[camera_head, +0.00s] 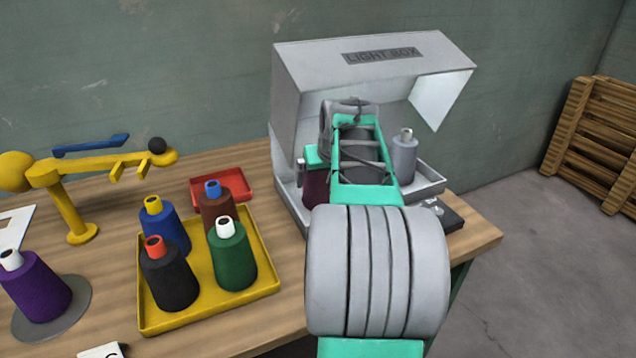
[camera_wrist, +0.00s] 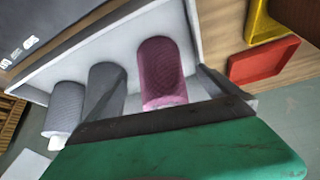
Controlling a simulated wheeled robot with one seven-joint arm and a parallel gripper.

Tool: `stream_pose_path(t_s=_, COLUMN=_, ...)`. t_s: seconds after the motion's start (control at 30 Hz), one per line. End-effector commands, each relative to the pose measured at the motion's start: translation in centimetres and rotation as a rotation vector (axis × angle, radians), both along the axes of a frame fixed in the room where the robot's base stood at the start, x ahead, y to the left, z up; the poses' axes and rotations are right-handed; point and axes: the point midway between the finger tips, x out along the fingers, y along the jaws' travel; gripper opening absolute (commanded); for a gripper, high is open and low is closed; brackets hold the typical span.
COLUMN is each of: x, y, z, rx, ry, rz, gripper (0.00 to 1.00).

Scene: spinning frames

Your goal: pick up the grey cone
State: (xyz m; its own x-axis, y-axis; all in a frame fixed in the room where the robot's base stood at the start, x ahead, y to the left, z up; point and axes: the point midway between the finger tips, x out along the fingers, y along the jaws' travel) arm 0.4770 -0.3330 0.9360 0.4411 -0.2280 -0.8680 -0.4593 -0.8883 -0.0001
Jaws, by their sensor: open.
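A light grey cone (camera_head: 404,157) with a pale tip stands at the right inside the light box (camera_head: 292,95). In the wrist view this grey cone (camera_wrist: 66,105) is at the left, outside my left finger. A darker grey rounded shape (camera_wrist: 107,78), apparently another cone, is next to it, partly covered by that finger. A maroon cone (camera_wrist: 161,70) appears between the fingers; its side (camera_head: 315,188) shows left of my arm in the head view. My gripper (camera_wrist: 162,82) is open and holds nothing. My arm hides its fingers in the head view.
A yellow tray (camera_head: 268,283) holds several coloured cones, left of the light box. A red tray (camera_head: 240,180) lies behind it. A yellow stand (camera_head: 75,190) and a purple cone (camera_head: 38,290) are further left. The light box's roof and walls surround my gripper.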

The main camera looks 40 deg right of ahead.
Motion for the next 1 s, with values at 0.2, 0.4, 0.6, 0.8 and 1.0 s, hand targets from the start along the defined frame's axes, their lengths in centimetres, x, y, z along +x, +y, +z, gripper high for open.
stream_pose_path(t_s=0.2, x=2.3, y=-1.3, z=0.0, rx=0.001, ry=0.001, rz=-0.003, gripper=1.0)
stream_pose_path(t_s=0.4, x=4.5, y=-2.5, z=-2.2, rx=0.002, ry=0.001, rz=-0.004, gripper=1.0)
stream_pose_path(t_s=0.6, x=4.7, y=-2.7, z=-2.6, rx=-0.001, ry=-0.001, rz=-0.006, gripper=1.0)
stream_pose_path(t_s=0.8, x=4.7, y=-2.7, z=-2.6, rx=0.0, ry=0.0, rz=-0.006, gripper=0.9)
stream_pose_path(t_s=1.0, x=4.7, y=-2.7, z=-2.6, rx=0.0, ry=0.0, rz=-0.006, gripper=0.74)
